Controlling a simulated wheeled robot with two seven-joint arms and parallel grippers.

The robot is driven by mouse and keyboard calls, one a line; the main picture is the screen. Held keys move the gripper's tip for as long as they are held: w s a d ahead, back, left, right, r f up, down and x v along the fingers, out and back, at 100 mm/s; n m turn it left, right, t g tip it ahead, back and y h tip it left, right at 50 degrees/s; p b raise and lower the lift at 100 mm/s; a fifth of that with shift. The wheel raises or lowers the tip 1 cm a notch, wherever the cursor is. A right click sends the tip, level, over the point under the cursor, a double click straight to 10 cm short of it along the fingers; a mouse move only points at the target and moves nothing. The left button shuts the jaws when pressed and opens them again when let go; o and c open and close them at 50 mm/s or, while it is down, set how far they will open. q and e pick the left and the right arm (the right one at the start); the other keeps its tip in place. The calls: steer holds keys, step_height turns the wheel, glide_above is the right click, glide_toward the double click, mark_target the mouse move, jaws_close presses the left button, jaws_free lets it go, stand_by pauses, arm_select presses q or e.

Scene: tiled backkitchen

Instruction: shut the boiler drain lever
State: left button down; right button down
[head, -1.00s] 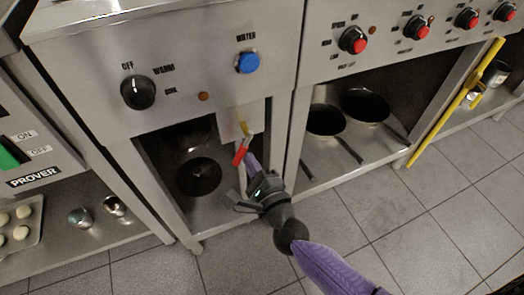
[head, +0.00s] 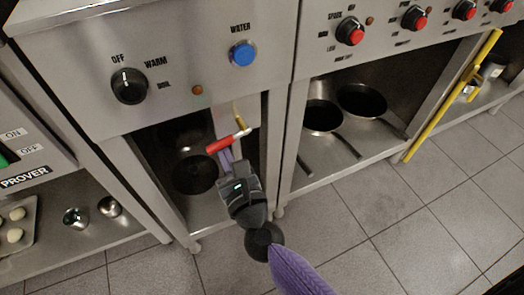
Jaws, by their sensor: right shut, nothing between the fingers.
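The boiler drain lever (head: 222,144) has a red grip and sits on a brass-coloured drain pipe (head: 239,121) below the boiler's front panel (head: 190,50). The lever lies close to level, its red end pointing left and slightly down. My right gripper (head: 229,162) comes up from below, shut and empty. Its fingertips are just under the red grip; I cannot tell whether they touch it. The fingers are partly hidden behind the grip and the gripper body. My left gripper is not in view.
The panel carries a black knob (head: 129,86) and a blue water button (head: 243,53). Below it is an open compartment with a dark round pan (head: 194,174). Black pans (head: 362,100) stand on the shelf to the right, beside a yellow bar (head: 452,96). The tiled floor in front is clear.

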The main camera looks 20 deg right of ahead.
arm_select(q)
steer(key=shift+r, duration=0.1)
arm_select(e)
steer(key=shift+a+r+m, duration=0.2)
steer(key=shift+r+m, duration=0.25)
steer(key=shift+m, duration=0.55)
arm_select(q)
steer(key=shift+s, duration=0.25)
